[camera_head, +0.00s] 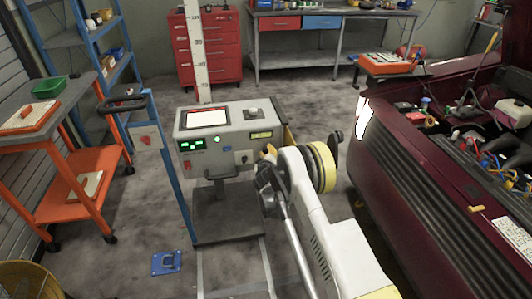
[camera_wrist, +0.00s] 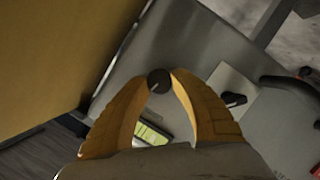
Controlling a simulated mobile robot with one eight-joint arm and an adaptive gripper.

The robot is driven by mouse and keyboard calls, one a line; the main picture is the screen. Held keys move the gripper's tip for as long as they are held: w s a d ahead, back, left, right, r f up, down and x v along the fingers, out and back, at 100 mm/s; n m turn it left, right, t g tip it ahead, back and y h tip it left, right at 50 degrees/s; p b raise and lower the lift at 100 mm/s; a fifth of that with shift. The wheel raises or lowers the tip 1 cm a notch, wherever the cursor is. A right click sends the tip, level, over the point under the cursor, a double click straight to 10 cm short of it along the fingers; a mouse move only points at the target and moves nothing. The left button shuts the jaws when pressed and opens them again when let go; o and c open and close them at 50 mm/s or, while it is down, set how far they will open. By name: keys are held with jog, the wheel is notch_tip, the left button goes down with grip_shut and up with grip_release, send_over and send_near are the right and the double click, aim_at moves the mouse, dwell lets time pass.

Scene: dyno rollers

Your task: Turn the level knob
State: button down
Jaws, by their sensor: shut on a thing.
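The grey console (camera_head: 222,128) stands left of my arm in the head view. My gripper (camera_head: 267,156) is at the right part of its front face. In the wrist view, my gripper's two yellow fingers (camera_wrist: 159,86) close on a small dark round knob (camera_wrist: 158,80) with a pale pointer line. The fingertips touch it from both sides. I take it for the level knob, but no label is readable. In the head view my gripper hides this knob. A second dark knob (camera_wrist: 233,99) on a pale plate is apart from the fingers.
A yellow-green label (camera_wrist: 152,134) lies between the fingers. A black handle (camera_wrist: 291,84) sticks out at the right in the wrist view. A blue post (camera_head: 170,165) stands left of the console. A dark red car (camera_head: 400,190) stands to the right, close to my arm.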

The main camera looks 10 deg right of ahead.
jog(key=m+y, duration=0.1)
jog(key=m, duration=0.1)
jog(key=m+y, duration=0.1)
jog(key=m, duration=0.1)
jog(key=shift+d+r+m+y, duration=0.1)
jog(key=shift+d+m+y, duration=0.1)
jog(key=shift+m+y, duration=0.2)
jog(key=m+y, duration=0.2)
jog(key=m, duration=0.2)
jog(key=shift+d, duration=0.15)
dwell(0.3)
jog(key=c, duration=1)
grip_release()
jog(key=shift+c, duration=0.2)
jog(key=v, duration=1.2)
jog(key=shift+d, duration=0.15)
